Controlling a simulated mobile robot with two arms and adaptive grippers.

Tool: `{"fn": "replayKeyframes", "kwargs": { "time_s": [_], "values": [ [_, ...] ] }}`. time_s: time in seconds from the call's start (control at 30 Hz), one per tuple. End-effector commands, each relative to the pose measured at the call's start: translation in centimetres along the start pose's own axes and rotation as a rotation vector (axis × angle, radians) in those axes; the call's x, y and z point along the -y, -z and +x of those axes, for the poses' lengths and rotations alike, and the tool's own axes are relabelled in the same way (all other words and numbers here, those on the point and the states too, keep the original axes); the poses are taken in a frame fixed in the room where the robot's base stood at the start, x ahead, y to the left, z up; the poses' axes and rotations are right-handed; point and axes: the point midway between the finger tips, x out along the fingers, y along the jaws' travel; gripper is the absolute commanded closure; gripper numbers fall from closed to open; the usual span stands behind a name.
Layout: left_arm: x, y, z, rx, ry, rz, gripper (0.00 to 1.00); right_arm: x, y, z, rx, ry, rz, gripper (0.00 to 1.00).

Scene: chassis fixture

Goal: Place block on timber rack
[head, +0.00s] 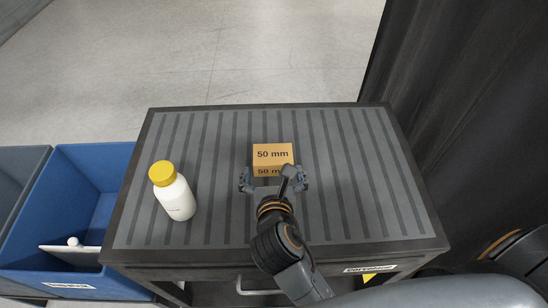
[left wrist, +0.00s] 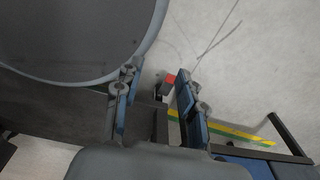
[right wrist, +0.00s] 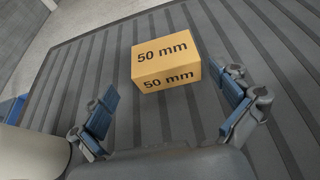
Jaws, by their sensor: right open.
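A yellow-orange block (head: 272,155) marked "50 mm" sits on the grey ribbed top of a cart (head: 340,215), near its middle. The block also shows in the right wrist view (right wrist: 165,62), just beyond the fingers. My right gripper (head: 274,180) is open and empty at the near side of the block, with its fingers spread wider than the block. In the right wrist view the right gripper (right wrist: 170,115) has clear space between its fingers. My left gripper (left wrist: 152,100) shows only in its own wrist view, with its fingers apart and no object between them. No timber rack is identifiable.
A white bottle with a yellow cap (head: 174,191) stands on the cart left of the block. A blue bin (head: 85,190) stands left of the cart. A dark curtain (head: 465,110) hangs at the right. The cart top right of the block is clear.

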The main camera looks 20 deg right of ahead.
Motion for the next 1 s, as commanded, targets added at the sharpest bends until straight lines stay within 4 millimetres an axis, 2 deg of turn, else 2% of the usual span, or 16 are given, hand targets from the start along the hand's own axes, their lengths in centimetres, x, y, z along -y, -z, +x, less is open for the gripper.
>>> {"fn": "replayKeyframes", "kwargs": {
  "time_s": [0.03,0.17,0.37,0.6,0.73,0.93,1.0],
  "values": [
    [0.5,0.1,-0.1,-0.002,0.006,-0.001,0.60,0.0,-0.1,0.9,0.002,0.002,-0.001,0.00],
    [0.7,0.2,-0.1,-0.002,0.008,-0.001,0.60,0.0,0.0,2.5,0.001,0.001,-0.001,0.00],
    [-0.9,0.3,-0.2,-0.004,-0.010,-0.005,0.60,0.1,0.0,3.9,0.002,0.002,0.000,0.00],
    [-1.8,0.1,-0.5,-0.001,-0.022,0.000,0.60,0.1,0.1,7.4,0.001,0.001,0.000,0.00],
    [-1.6,0.1,-0.5,0.000,-0.019,0.001,0.60,0.1,0.2,8.2,0.001,-0.001,0.000,0.00],
    [-1.1,0.0,-0.5,0.001,-0.013,0.001,0.60,0.1,0.2,8.2,0.001,-0.001,0.000,0.00],
    [-0.9,0.0,-0.5,0.001,-0.012,0.000,0.60,0.1,0.2,8.2,0.001,-0.001,0.000,0.14]
  ]
}}
